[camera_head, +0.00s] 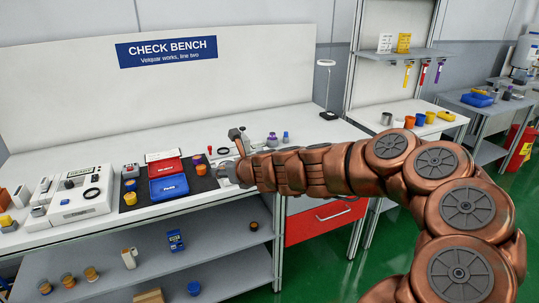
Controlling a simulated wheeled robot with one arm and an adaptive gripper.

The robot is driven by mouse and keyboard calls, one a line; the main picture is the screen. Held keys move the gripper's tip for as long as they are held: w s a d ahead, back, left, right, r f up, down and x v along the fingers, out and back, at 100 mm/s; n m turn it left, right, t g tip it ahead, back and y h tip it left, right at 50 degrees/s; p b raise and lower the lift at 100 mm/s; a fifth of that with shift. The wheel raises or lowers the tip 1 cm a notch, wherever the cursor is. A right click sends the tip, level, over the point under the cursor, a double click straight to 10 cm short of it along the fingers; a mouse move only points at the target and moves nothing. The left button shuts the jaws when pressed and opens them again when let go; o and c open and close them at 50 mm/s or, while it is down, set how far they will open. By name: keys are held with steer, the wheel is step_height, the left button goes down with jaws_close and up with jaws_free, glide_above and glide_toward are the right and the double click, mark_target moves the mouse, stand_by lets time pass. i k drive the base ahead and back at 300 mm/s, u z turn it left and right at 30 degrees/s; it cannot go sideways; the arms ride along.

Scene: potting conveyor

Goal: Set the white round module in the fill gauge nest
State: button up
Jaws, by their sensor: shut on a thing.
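My gripper (231,158) is over the right part of the bench top, by the right end of the dark mat. It is shut on a small pale thing, mostly hidden by the fingers and wrist, that looks like the white round module. No other white round module is clear in view. A white boxy instrument (66,210) with a display and a dark ring (91,193) on top stands at the left of the bench, well away from my gripper. It may be the fill gauge; I cannot tell for sure which part is its nest.
On the dark mat (203,182) are a red case (166,167), a blue case (169,187) and orange and yellow pots (130,198). A lamp (327,90) stands at the back right. Several small items sit on the lower shelf (205,268). Bare bench shows along the back.

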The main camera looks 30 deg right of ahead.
mark_target(223, 152)
steer(key=u, duration=1.1)
steer(key=i, duration=1.35)
steer(key=z, duration=0.75)
steer(key=i, duration=0.6)
steer(key=z, duration=0.65)
